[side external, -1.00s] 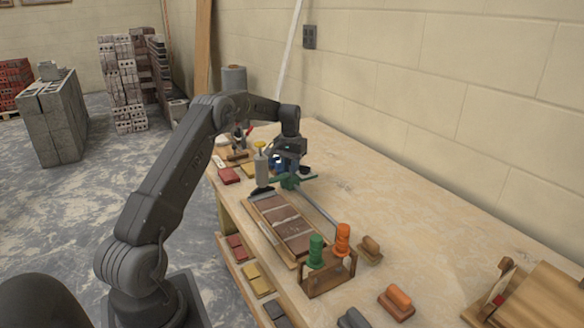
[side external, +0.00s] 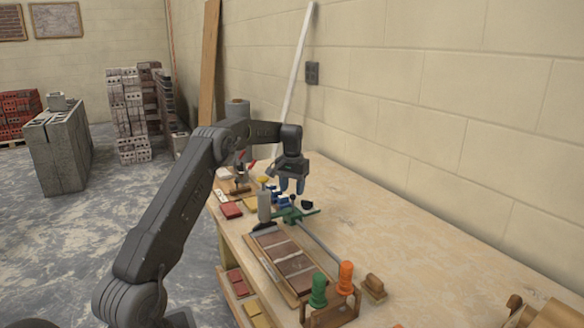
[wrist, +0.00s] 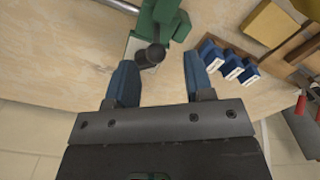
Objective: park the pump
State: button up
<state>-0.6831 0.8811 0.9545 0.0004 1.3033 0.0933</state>
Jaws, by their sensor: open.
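My gripper (side external: 292,187) is open, its two blue fingers pointing down above the bench; they also show in the wrist view (wrist: 158,68). A green tool (side external: 294,216) lies on the bench below it, with a long grey rod reaching toward the wooden rack. In the wrist view the green body (wrist: 160,20) has a black knob (wrist: 150,56) that appears between the fingertips, with bare space on both sides. I see no contact. I cannot tell for sure which thing is the pump; the green tool is the one under my gripper.
Blue blocks (wrist: 222,62) lie right of the fingers in the wrist view. A grey cylinder (side external: 264,206) stands left of the green tool. A brick panel tray (side external: 283,258) and a rack with green and orange handles (side external: 333,312) are nearer.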

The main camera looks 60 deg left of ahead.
notch_tip(320, 180, up, 9)
dwell(0.3)
jog(key=s+d+r+m+t, duration=0.1)
jog(key=s+d+r, duration=0.1)
jog(key=d+r, duration=0.35)
jog(key=s+d+r+m+t+y, duration=0.1)
jog(key=s+d+r, duration=0.1)
jog(key=d, duration=0.7)
jog(key=s+d+r+m, duration=0.1)
jog(key=s+d+r, duration=0.15)
jog(key=d, duration=0.45)
jog(key=s+d+f+m+t, duration=0.1)
jog(key=s+d+f+m, duration=0.1)
jog(key=s+d, duration=0.6)
jog(key=s+d+f+m+t+h, duration=0.1)
jog(key=s+d+f, duration=0.4)
jog(key=s, duration=0.8)
jog(key=d+t, duration=0.1)
jog(key=d, duration=0.2)
jog(key=shift+s+d+m+t, duration=0.2)
jog(key=shift+m+t, duration=0.1)
jog(key=shift+m, duration=0.1)
